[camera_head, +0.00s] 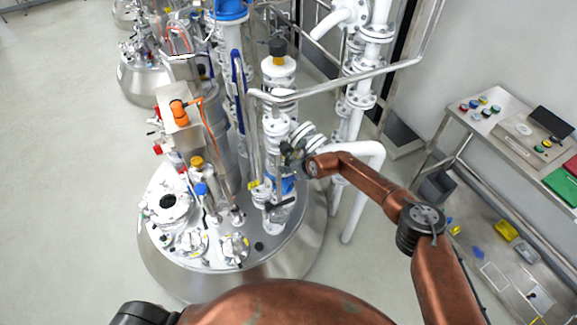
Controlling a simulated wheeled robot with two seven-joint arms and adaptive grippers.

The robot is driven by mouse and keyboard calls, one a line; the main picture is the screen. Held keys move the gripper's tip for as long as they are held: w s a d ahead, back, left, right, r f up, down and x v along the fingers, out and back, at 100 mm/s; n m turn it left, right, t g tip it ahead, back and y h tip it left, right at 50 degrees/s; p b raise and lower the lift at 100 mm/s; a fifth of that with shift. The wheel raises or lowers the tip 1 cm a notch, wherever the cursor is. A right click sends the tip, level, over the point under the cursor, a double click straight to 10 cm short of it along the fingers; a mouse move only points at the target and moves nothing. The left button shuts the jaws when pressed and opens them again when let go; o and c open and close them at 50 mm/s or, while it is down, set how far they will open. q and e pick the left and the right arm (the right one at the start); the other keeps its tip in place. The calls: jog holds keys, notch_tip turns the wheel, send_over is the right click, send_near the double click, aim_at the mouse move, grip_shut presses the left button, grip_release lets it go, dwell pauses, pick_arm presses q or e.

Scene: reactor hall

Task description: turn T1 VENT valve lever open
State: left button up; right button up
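The reactor vessel (300,245) is a steel tank with a crowded lid of pipes and valves. A dark lever (281,205) sits low on the white pipe stack at the right of the lid, next to a blue valve part (284,184). No label is readable, so I cannot tell whether this is the T1 VENT lever. My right gripper (290,154) is beside the same pipe stack, above the dark lever. Its fingers are small and dark against the pipes, so whether they are open, shut or touching anything is unclear. My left gripper is out of view.
A bent grey rail (340,82) crosses above the pipe stack. White pipes (362,100) stand behind my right forearm. A steel bench (488,125) with coloured buttons is at the right. A second vessel (145,80) stands behind. The floor at the left is clear.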

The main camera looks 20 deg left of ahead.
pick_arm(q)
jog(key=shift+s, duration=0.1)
pick_arm(e)
jog(key=shift+s+a+r, duration=0.1)
jog(key=shift+r, duration=0.1)
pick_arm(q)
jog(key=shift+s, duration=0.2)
pick_arm(e)
jog(key=v, duration=1.1)
jog(key=shift+s+d+r, duration=0.15)
jog(key=shift+d+r, duration=0.1)
jog(key=shift+d, duration=0.05)
jog(key=shift+f, duration=0.1)
